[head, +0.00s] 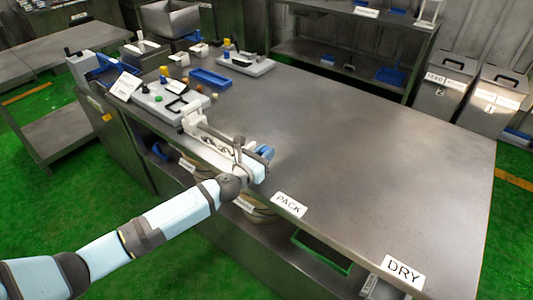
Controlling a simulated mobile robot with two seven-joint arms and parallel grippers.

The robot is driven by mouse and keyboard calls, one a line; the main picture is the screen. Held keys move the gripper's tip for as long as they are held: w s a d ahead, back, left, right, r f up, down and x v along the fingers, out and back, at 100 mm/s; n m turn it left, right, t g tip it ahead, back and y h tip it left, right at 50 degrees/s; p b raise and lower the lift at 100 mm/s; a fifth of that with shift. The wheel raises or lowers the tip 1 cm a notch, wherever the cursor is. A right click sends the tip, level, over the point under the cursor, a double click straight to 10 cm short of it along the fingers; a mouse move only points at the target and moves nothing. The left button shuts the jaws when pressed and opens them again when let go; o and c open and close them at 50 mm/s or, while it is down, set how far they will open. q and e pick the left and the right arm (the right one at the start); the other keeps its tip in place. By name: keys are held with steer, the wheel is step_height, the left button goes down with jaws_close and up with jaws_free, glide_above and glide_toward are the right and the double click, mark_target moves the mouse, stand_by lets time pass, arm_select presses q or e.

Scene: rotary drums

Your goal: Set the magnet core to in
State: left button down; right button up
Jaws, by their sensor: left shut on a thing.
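A small white and grey device (190,119) stands near the table's left front edge, with a grey bar running right from its white end. A blue part (265,152) shows at its right end. I cannot single out the magnet core or read whether it is in or out. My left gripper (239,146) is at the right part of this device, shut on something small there. The arm's wrist hides part of the device and most of the gripped thing. My right gripper is not in view.
The metal table (370,150) is largely clear to the right, with PACK (289,205) and DRY (403,271) labels along its front. A grey panel with coloured knobs (163,103), a blue tray (210,78) and another panel (246,64) stand at the back left. Lidded bins (445,88) stand beyond.

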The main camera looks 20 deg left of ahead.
arm_select(q)
steer(key=shift+w+a, duration=0.25)
steer(key=shift+a, duration=0.4)
steer(key=shift+w+a, duration=0.2)
steer(key=shift+a, duration=0.4)
steer(key=c, duration=1)
jaws_free()
steer(key=shift+c, duration=0.2)
steer(key=shift+s, duration=0.1)
steer(key=v, duration=1.3)
steer(key=shift+s+a, duration=0.15)
steer(key=shift+s, duration=0.15)
steer(key=shift+c, duration=0.3)
